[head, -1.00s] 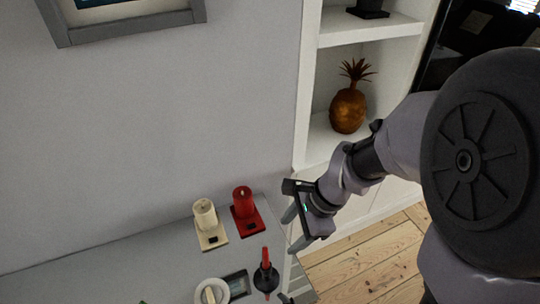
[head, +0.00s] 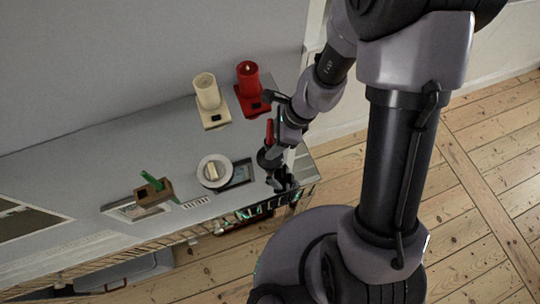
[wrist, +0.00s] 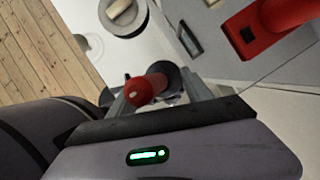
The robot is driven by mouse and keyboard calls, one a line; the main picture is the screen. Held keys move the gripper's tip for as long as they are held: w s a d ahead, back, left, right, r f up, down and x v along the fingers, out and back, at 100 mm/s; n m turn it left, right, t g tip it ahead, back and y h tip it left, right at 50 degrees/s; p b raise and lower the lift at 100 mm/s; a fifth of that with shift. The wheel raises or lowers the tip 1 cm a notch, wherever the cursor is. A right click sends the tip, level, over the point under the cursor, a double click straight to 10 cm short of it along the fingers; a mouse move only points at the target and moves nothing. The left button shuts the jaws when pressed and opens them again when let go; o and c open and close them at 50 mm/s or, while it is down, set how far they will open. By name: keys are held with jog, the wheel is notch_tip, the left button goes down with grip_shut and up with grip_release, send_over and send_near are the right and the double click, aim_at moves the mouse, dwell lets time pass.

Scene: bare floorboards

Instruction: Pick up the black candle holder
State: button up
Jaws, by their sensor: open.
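The black candle holder (head: 266,160) stands near the right end of the narrow table, with a red candle (head: 269,131) in it. My gripper (head: 275,148) is right beside it in the head view and partly covers it. In the wrist view the red candle (wrist: 147,88) points toward the camera between my two open fingers (wrist: 158,95). Part of the holder's round black base (wrist: 172,74) shows behind the candle. The fingers are on either side of the candle; I cannot tell whether they touch the holder.
A dark object (head: 281,181) is near the front edge.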

grip_shut()
dwell(1.4)
